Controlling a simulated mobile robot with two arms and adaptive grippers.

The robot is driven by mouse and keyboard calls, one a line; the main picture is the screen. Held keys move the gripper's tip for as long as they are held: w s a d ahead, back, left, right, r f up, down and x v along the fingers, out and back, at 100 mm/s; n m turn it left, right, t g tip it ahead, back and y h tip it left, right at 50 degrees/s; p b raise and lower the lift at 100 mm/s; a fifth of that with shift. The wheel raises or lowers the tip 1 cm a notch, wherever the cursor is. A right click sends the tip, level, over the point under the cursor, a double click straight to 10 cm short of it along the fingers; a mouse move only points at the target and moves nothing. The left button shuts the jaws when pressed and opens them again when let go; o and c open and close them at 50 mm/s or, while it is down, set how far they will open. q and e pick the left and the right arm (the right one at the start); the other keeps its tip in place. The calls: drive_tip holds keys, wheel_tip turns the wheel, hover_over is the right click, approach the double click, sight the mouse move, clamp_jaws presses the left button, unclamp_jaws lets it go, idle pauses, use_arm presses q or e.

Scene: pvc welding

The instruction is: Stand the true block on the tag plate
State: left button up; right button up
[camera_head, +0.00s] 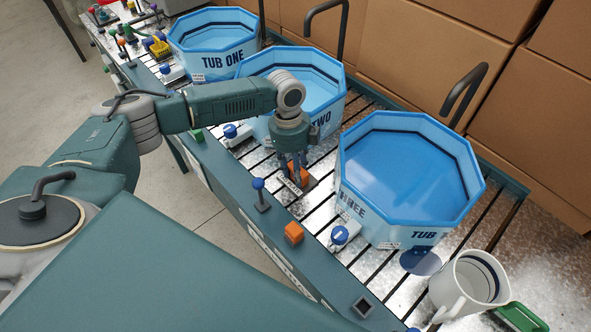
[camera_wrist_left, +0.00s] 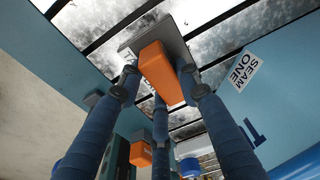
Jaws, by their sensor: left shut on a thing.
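My left gripper (camera_head: 294,170) points down over the slatted bench beside the middle tub. It is shut on an orange block (camera_head: 299,176), which also shows between the fingers in the left wrist view (camera_wrist_left: 160,70). A dark grey plate (camera_wrist_left: 178,42) with a partly hidden white label lies right under the block; I take it as the tag plate. I cannot tell whether the block touches it. A second orange block (camera_head: 293,233) sits on the bench's front rail. No marking shows which block is the true one. My right gripper is not in view.
Tub two (camera_head: 322,92) stands close behind the gripper, and tub three (camera_head: 410,180) to its right. A blue-knobbed post (camera_head: 260,190) and a blue-capped white unit (camera_head: 340,236) stand near the front edge. A white jug (camera_head: 470,285) is at the lower right.

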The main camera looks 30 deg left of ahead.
sight(292, 168)
use_arm(q)
drive_tip(key=o, duration=1.2)
drive_tip(key=shift+c, duration=0.2)
wheel_tip(292, 168, up, 12)
drive_tip(key=a+b, duration=0.1)
drive_tip(key=b, duration=0.1)
drive_tip(key=shift+w+a, duration=0.2)
